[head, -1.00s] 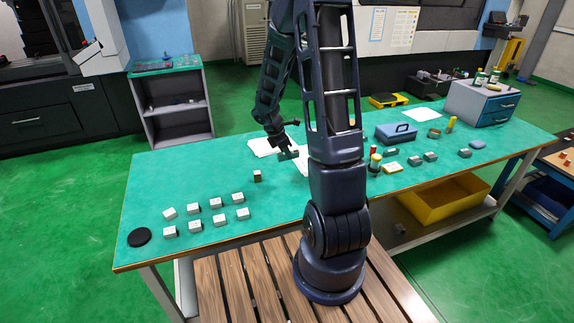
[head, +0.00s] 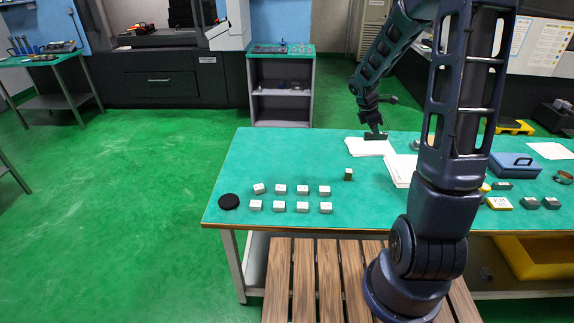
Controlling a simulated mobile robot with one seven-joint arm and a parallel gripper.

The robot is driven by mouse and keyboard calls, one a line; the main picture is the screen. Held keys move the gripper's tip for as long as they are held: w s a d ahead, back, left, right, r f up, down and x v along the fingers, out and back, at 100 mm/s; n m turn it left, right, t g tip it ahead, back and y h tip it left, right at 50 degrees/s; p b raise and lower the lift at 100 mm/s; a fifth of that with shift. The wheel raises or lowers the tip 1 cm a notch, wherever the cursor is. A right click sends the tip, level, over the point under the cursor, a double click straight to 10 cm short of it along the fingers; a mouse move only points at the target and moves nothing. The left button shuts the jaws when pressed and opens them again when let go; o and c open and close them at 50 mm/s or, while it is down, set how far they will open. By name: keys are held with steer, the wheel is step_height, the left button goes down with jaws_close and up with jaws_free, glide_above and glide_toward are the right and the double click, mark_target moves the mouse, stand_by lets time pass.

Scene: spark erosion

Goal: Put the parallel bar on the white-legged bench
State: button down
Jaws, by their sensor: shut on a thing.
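My gripper (head: 374,130) is at the far side of the long green-topped bench (head: 290,160), above white paper sheets. It is shut on a small dark bar (head: 378,137), which looks like the parallel bar, held level. The bar appears a little above the bench, but the exact gap cannot be told. The long bench has pale, whitish legs, one showing at the front left. A second green-topped bench (head: 40,60) with grey-green legs stands at the far left across the floor.
Several pale blocks (head: 281,189) stand in rows, with a black disc (head: 229,201) to their left. A blue case (head: 515,165) is at right. Open green floor (head: 130,200) lies left of the long bench.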

steer(key=w+a+n, duration=0.2)
steer(key=w+a, duration=0.9)
steer(key=a, duration=0.5)
steer(key=n+t, duration=0.1)
glide_above(296, 158)
steer(key=a, duration=0.1)
steer(key=shift+y, duration=0.3)
steer(key=f, duration=2)
steer(key=shift+s+a+f, duration=0.15)
steer(key=shift+a+f, duration=0.15)
steer(key=shift+f, duration=0.05)
steer(key=shift+f, duration=0.1)
steer(key=c, duration=1.4)
jaws_free()
steer(key=shift+o, duration=0.2)
steer(key=v, duration=1.2)
steer(key=shift+s, duration=0.2)
